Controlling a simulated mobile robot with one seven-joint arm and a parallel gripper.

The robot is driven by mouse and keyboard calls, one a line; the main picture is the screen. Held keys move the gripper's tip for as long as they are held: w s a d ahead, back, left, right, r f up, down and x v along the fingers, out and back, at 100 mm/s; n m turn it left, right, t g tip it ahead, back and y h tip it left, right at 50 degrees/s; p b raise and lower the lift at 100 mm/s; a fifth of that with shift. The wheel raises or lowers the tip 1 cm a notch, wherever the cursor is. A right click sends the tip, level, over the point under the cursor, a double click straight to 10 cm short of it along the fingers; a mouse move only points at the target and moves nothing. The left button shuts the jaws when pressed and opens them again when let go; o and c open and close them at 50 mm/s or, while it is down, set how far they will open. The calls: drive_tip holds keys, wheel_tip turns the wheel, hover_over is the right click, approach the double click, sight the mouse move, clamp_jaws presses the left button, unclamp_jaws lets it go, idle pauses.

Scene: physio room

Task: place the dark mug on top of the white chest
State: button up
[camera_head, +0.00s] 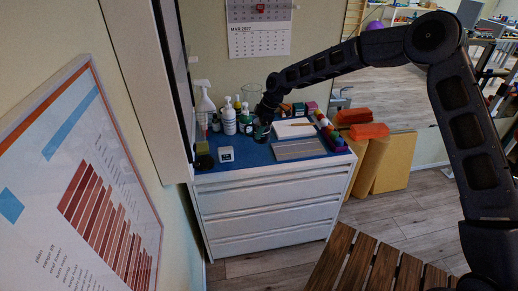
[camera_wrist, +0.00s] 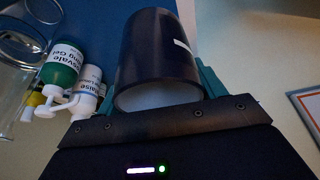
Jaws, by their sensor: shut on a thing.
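The dark mug (camera_wrist: 155,50) fills the upper middle of the wrist view, with its pale opening towards the camera. The teal fingers of my gripper (camera_wrist: 160,85) are on both sides of it, shut on it. The white chest (camera_head: 268,205) stands at the middle of the head view, with several drawers and a blue top. My gripper (camera_head: 262,131) is over the middle of that top, among bottles. In the head view the mug is hard to tell from the dark gripper, and I cannot tell whether it touches the top.
A spray bottle (camera_head: 206,105), a white pump bottle (camera_head: 229,121), a small white box (camera_head: 226,154) and a grey tray (camera_head: 299,149) crowd the chest top. A green-labelled bottle (camera_wrist: 63,65) is close left of the mug. A slatted bench (camera_head: 365,265) stands in front.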

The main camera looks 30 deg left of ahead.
sight(269, 128)
wheel_tip(269, 128, down, 11)
drive_tip(key=shift+f, duration=0.2)
idle(0.4)
drive_tip(key=shift+f, duration=0.15)
drive_tip(key=o, duration=1.2)
drive_tip(key=v, duration=1.2)
